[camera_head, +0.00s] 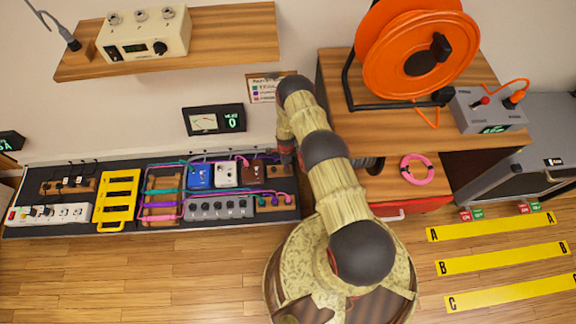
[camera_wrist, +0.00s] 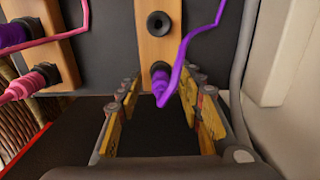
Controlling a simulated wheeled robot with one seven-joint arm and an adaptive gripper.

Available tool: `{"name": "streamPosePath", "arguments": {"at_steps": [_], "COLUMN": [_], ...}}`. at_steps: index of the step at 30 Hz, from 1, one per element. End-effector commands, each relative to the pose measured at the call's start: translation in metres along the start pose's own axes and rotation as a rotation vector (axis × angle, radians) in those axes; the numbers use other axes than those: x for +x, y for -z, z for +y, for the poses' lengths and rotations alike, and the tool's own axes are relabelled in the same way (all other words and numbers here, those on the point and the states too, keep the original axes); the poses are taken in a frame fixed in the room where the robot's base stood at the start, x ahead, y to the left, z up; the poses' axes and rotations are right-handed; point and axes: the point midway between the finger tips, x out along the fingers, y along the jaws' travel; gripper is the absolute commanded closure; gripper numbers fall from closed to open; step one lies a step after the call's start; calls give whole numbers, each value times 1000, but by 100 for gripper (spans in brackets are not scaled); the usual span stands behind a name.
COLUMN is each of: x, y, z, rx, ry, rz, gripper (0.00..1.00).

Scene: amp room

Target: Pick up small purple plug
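The small purple plug (camera_wrist: 160,82) sits in the lower socket of a wooden block (camera_wrist: 153,47) in the wrist view. A thin purple cable (camera_wrist: 187,42) curves up and right from it. My gripper (camera_wrist: 163,92) is open, with one finger on each side of the plug's line and the plug showing between the fingertips. I cannot tell whether the fingers touch it. In the head view my gripper (camera_head: 286,152) is over the right end of the black board (camera_head: 290,213), and I cannot make out this plug there.
A black socket (camera_wrist: 160,22) is above the plug on the same block. A pale wall or panel (camera_wrist: 275,60) is close on the right. A wooden cabinet (camera_head: 350,190) stands right of the board.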

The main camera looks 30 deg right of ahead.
Motion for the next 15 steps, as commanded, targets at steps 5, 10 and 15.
{"name": "streamPosePath", "arguments": {"at_steps": [5, 10, 15], "x": [-1, -1, -1], "y": [0, 0, 0], "z": [-1, -1, -1], "rx": [0, 0, 0], "ry": [1, 1, 1], "rz": [0, 0, 0], "gripper": [65, 74, 84]}}
